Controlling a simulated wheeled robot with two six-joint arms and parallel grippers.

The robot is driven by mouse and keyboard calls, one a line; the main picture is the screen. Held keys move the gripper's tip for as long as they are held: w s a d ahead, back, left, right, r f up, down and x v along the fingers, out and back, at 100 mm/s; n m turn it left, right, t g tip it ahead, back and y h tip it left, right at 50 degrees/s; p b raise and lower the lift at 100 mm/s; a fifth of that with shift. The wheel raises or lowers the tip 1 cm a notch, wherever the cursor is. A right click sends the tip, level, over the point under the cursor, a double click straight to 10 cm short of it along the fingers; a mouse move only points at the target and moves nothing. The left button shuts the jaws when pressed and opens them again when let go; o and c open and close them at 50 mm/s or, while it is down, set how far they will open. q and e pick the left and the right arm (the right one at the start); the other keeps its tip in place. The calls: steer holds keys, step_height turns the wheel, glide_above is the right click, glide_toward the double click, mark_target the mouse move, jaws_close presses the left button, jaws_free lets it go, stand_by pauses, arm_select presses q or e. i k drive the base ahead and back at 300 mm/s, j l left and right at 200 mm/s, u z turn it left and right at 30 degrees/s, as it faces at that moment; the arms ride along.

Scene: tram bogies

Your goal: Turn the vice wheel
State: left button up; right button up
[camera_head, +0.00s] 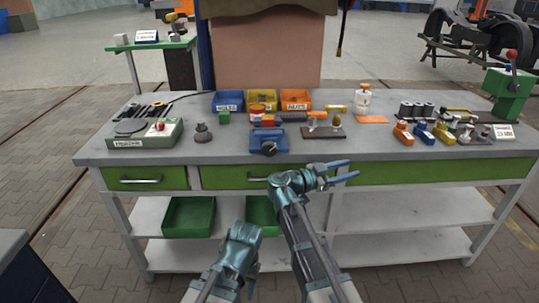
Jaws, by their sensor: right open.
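The blue vice (268,135) sits near the front edge of the grey workbench, left of the bench's middle. Its dark wheel (269,147) faces the front. My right gripper (344,171) is in front of the bench at drawer height, to the right of the vice and lower in the picture. Its two blue fingers are spread, point right and hold nothing. My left gripper (243,258) is low in front of the bench, below the vice in the picture. Its fingers are mostly hidden, so its opening does not show.
The workbench (380,149) carries a control box (145,135) at left, parts bins (296,98) behind the vice, and several small coloured parts at right. A green lever press (507,92) stands at the right end. The bench top's front strip is mostly clear.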

mark_target(268, 149)
steer(key=k, duration=0.6)
steer(key=u, duration=1.6)
steer(key=l+u, duration=0.1)
steer(key=u, duration=0.3)
steer(key=l+u, duration=0.1)
steer(key=u, duration=0.25)
steer(key=k+l, duration=0.2)
steer(key=l, duration=0.2)
steer(key=k+l, duration=0.25)
steer(key=l, duration=0.15)
steer(key=k+l, duration=0.2)
steer(key=l, duration=0.2)
steer(key=k+l, duration=0.25)
steer(key=l, duration=0.15)
steer(key=k+l, duration=0.2)
steer(key=l, duration=0.2)
steer(key=k+l, duration=0.1)
steer(key=l, duration=0.25)
steer(key=k+l, duration=0.15)
steer(key=l, duration=0.25)
steer(key=i+l, duration=0.1)
steer(key=l, duration=0.3)
